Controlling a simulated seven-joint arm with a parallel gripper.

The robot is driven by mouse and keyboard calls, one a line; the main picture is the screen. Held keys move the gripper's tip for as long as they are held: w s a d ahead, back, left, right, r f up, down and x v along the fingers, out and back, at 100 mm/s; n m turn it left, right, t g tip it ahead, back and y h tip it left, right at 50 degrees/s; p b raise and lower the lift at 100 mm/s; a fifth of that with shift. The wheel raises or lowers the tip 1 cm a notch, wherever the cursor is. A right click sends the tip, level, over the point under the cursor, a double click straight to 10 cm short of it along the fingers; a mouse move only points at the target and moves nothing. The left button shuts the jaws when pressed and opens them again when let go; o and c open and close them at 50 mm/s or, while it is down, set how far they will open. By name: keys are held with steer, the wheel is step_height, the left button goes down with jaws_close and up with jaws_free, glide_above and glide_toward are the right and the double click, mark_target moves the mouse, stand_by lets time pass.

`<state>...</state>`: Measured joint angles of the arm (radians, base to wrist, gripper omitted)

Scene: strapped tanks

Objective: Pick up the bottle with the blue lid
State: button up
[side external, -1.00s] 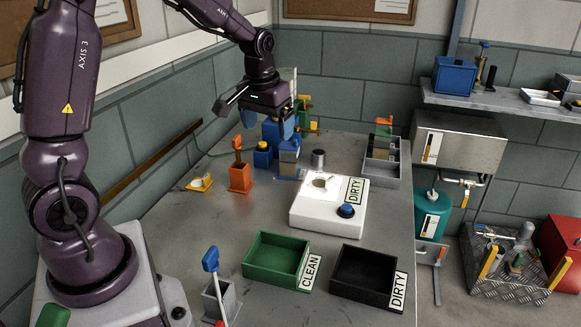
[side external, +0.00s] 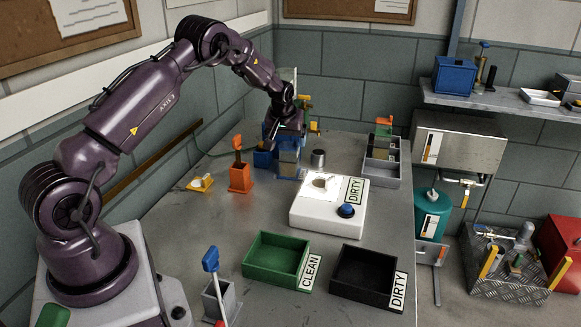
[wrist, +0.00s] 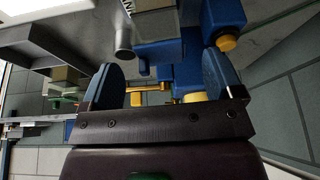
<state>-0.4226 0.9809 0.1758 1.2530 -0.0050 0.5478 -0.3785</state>
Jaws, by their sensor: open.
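My gripper (side external: 287,130) is at the back of the table, by the blue-framed stand (side external: 289,158). In the wrist view my gripper (wrist: 163,78) is open, with its two blue fingers wide apart. Blue blocks and yellow parts show between and beyond the fingers, and I see nothing gripped. A small blue container (side external: 263,159) stands just left of the stand, partly hidden. I cannot clearly pick out a bottle with a blue lid in either view.
An orange holder (side external: 240,178) stands left of the stand, and a metal cylinder (side external: 318,158) right of it. A white device (side external: 327,220) with a blue button, a green tray (side external: 250,277) and a black tray (side external: 342,293) lie nearer. Walls close off the back.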

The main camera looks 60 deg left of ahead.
mark_target(289, 146)
steer(key=x, duration=0.5)
steer(key=shift+w+a+f, duration=0.1)
steer(key=shift+w+f, duration=0.05)
steer(key=shift+f, duration=0.15)
steer(key=c, duration=1.4)
steer(key=shift+r, duration=0.1)
jaws_close()
